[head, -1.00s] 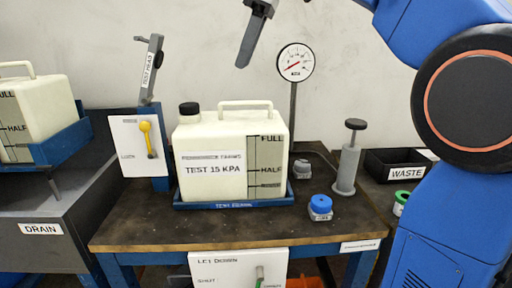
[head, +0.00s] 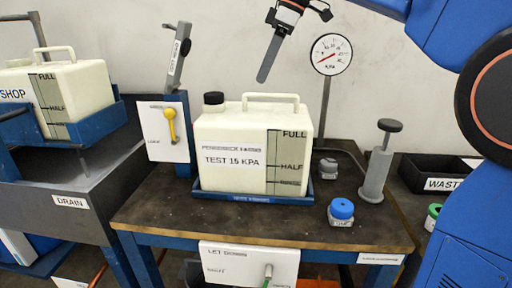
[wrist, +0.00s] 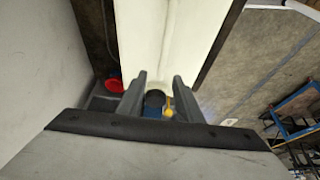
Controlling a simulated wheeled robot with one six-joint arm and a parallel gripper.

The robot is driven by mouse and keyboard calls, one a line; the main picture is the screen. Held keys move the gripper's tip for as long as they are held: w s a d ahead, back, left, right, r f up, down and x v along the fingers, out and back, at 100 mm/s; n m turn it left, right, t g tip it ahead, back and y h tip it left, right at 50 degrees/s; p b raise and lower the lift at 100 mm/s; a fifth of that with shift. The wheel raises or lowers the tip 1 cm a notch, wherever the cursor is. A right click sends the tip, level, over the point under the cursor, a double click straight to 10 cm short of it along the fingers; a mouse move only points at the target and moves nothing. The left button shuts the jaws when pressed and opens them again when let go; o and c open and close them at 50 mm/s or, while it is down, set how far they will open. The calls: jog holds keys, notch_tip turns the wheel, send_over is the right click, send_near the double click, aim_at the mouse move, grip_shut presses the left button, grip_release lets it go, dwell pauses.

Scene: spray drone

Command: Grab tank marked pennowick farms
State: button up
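The cream tank (head: 236,174) with a black cap, a top handle and level marks stands upright on a blue tray (head: 215,195) on the bench. Its upper label is blurred but seems to read Pennowick Farms; below it reads TEST 15 KPA. My gripper (head: 268,62) is in the air above and behind the tank's handle, touching nothing in the head view. In the wrist view my gripper (wrist: 157,92) has its two fingers apart, with a dark round thing and a yellow piece showing beyond them. I cannot tell whether the large pale surface there is the tank.
Another cream tank (head: 75,97), marked SHOP, sits in a blue cradle over the drain basin (head: 90,185). A yellow lever (head: 170,125), a gauge (head: 331,54), a blue-capped piece (head: 341,211), a grey pump (head: 377,170) and a waste bin (head: 445,172) surround the tank.

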aim_at(256, 94)
jog(key=shift+d+x, duration=0.15)
jog(key=shift+x, duration=1.7)
jog(key=shift+d+x, duration=0.1)
jog(key=shift+x, duration=1.8)
jog(key=shift+s+f, duration=0.1)
jog(key=shift+s, duration=0.05)
grip_shut()
